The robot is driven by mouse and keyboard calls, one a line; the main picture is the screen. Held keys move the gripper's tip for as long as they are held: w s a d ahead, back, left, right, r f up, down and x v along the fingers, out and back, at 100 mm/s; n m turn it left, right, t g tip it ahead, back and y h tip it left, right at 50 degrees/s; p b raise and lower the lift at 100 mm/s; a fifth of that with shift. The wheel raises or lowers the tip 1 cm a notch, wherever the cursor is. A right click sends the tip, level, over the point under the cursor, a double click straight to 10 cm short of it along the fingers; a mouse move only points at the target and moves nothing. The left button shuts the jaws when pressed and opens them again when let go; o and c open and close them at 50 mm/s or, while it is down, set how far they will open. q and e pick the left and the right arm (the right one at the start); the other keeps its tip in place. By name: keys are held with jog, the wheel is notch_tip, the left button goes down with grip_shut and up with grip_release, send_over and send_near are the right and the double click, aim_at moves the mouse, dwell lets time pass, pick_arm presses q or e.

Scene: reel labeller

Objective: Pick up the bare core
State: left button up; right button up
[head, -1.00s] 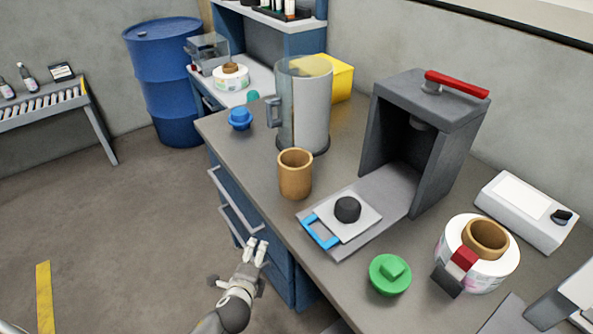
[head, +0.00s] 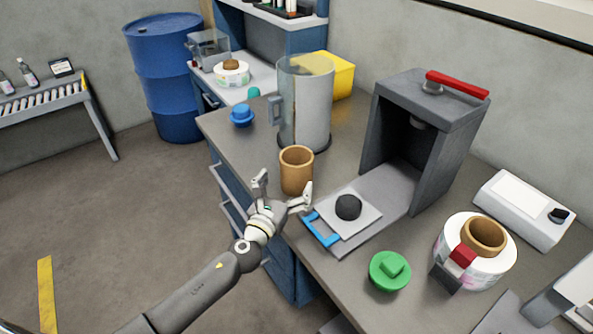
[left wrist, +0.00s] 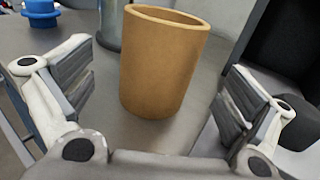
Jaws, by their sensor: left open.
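The bare core (head: 297,172) is a brown, open-topped cardboard tube standing upright near the front edge of the bench. My left gripper (head: 284,187) is open just in front of it, with its fingers spread to either side. In the left wrist view the core (left wrist: 160,65) stands ahead between the two open fingers (left wrist: 157,100), with a gap on each side; I see no contact. My right gripper does not show.
A clear cylinder with a handle (head: 304,105) stands behind the core. To the right are the grey press (head: 455,120) with its black-knobbed plate (head: 362,221), a green plug (head: 390,270) and a labelled reel (head: 491,262). A blue plug (head: 242,116) lies left.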

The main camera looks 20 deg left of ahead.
aim_at(302, 158)
pick_arm(q)
jog(key=shift+w+d+r, duration=0.1)
jog(key=shift+w+d, duration=0.05)
jog(key=shift+w, duration=1.7)
jog(key=shift+w+d, duration=0.15)
jog(key=shift+w, duration=1.7)
jog(key=c, duration=1)
